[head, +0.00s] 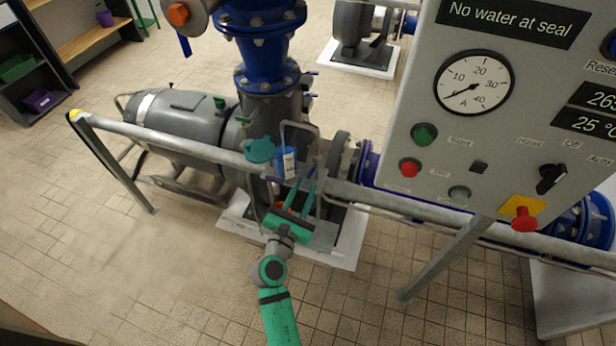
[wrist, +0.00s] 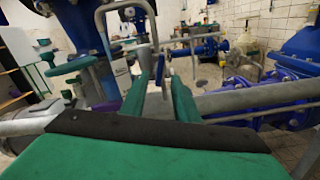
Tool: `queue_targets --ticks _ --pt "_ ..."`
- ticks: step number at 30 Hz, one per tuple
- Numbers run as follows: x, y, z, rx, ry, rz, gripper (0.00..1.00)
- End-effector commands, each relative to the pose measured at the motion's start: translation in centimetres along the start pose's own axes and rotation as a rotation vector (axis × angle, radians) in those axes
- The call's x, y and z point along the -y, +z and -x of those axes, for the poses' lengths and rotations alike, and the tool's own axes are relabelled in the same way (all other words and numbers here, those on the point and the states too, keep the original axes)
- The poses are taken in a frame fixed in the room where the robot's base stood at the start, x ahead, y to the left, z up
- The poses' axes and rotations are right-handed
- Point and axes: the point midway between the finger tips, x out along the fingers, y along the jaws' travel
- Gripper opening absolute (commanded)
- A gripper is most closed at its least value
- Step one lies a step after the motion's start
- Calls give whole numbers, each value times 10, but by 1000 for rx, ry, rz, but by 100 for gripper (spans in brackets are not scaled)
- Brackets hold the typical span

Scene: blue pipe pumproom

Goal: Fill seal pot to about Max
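A small blue cylinder with a white label (head: 286,163), which looks like the seal pot, stands by the grey rail beside the pump. Its fill level is too small to read. A teal handwheel (head: 259,150) is just left of it, and shows in the wrist view (wrist: 72,65). My gripper (head: 304,178) is at the rail, a little right of and below the blue cylinder. Its two green fingers are apart in both views, and I see nothing held. A grey metal part shows between the fingers in the wrist view (wrist: 160,102). No filling vessel is recognisable.
A grey rail (head: 205,148) runs across in front of the pump. A control panel (head: 450,140) reads "No water at seal"; its gauge (head: 474,83) needle is near zero. A red emergency button (head: 524,219) is low on it. Tiled floor is clear at left.

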Motion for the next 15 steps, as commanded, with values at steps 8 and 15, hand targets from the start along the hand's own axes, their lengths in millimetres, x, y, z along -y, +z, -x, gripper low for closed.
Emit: queue_targets --ticks 8,15 --pt "0 0 -41 0 0 -1 28" --pt "0 -1 -52 -1 0 -1 28"
